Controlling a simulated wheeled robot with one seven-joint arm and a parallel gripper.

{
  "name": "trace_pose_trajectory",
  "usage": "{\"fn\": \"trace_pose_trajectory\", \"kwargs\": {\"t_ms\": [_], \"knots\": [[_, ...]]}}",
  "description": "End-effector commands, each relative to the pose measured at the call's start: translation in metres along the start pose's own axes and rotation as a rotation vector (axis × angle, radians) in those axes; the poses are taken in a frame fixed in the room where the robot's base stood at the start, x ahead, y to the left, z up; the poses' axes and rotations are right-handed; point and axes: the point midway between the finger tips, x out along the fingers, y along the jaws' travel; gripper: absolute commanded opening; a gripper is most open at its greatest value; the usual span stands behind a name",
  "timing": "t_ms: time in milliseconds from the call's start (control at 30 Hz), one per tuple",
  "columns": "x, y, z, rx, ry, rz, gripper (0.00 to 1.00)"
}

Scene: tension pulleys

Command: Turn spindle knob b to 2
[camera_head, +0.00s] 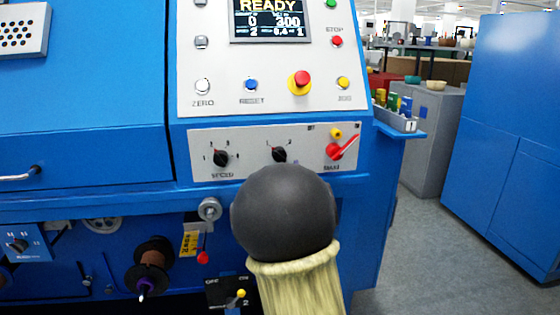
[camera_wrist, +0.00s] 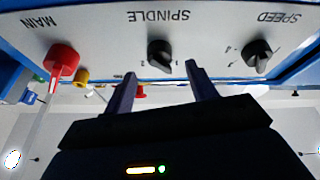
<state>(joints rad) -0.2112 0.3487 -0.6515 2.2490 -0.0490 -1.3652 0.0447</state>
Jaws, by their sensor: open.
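The spindle knob (camera_head: 279,155) is a black rotary knob on the light grey switch strip, with marks 1 and 2 above it. It also shows upside down in the wrist view (camera_wrist: 159,54), under the word SPINDLE; its pointer appears to lean to the 1 side. My gripper (camera_wrist: 160,70) is open and empty. Its two dark fingers point at the strip, one to each side of the knob in the picture, with the tips short of it. In the head view a dark round part of my arm hides the gripper.
The black speed knob (camera_head: 221,157) is left of the spindle knob and the red main switch (camera_head: 334,151) is right of it. A yellow button (camera_wrist: 82,76) sits by the main switch. A handwheel (camera_head: 209,209) and spool (camera_head: 153,260) stick out below.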

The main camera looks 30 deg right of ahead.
Motion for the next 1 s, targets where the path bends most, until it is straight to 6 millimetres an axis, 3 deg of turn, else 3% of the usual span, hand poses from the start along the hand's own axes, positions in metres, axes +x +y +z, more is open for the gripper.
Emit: {"fn": "trace_pose_trajectory", "kwargs": {"t_ms": [300, 633, 667, 867, 1000], "knots": [[0.041, -0.001, 0.000, -0.001, 0.002, -0.001, 0.57], [0.045, 0.000, 0.000, 0.000, 0.000, -0.001, 0.57], [0.045, 0.000, 0.000, 0.000, 0.000, 0.000, 0.55], [0.045, 0.000, 0.000, 0.000, 0.000, 0.000, 0.16], [0.045, 0.000, 0.000, 0.001, 0.000, 0.000, 0.12]]}}
